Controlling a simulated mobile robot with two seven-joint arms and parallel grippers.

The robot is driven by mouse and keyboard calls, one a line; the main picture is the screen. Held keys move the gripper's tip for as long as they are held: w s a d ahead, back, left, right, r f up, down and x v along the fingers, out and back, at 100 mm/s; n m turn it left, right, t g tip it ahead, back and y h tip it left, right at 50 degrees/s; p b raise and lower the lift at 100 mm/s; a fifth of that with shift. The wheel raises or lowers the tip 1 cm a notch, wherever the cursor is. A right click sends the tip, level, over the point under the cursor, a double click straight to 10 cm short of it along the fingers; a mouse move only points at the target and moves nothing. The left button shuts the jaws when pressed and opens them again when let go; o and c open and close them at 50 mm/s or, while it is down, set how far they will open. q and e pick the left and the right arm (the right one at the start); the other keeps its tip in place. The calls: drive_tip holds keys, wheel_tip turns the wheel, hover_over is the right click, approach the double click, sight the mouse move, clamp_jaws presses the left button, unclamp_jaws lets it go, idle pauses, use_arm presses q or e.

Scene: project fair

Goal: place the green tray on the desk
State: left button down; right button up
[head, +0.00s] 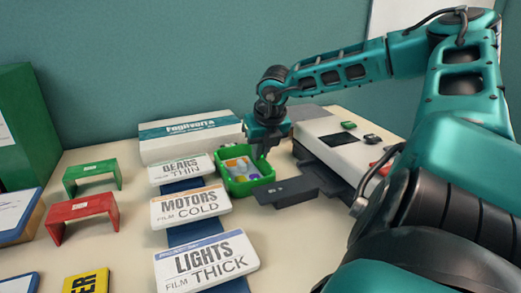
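The green tray (250,187) is in the middle of the head view, with small white, yellow and purplish items inside. I cannot tell whether the fingers are closed on the rim, or whether the tray rests fully on the desk (125,240). My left gripper is not in view.
White signs reading GEARS (181,168), MOTORS (190,206) and LIGHTS (206,261) stand left of the tray. A white box (190,138) is behind them. A dark grey block (288,191) and a white device (340,150) are to the right. Green (92,172) and red (82,210) brackets stand left.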

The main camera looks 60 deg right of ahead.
drive_tip(key=o, duration=0.5)
drive_tip(key=shift+c, duration=0.2)
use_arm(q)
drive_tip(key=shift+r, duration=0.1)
use_arm(e)
drive_tip(key=shift+r+p, duration=0.25)
drive_tip(key=shift+p, duration=0.05)
use_arm(q)
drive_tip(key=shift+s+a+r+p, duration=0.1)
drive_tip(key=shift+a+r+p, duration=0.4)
drive_tip(key=shift+p, duration=0.7)
use_arm(e)
drive_tip(key=v, duration=1.1)
drive_tip(key=shift+s+r, duration=0.15)
drive_tip(key=shift+r, duration=0.2)
drive_tip(key=shift+a, duration=0.1)
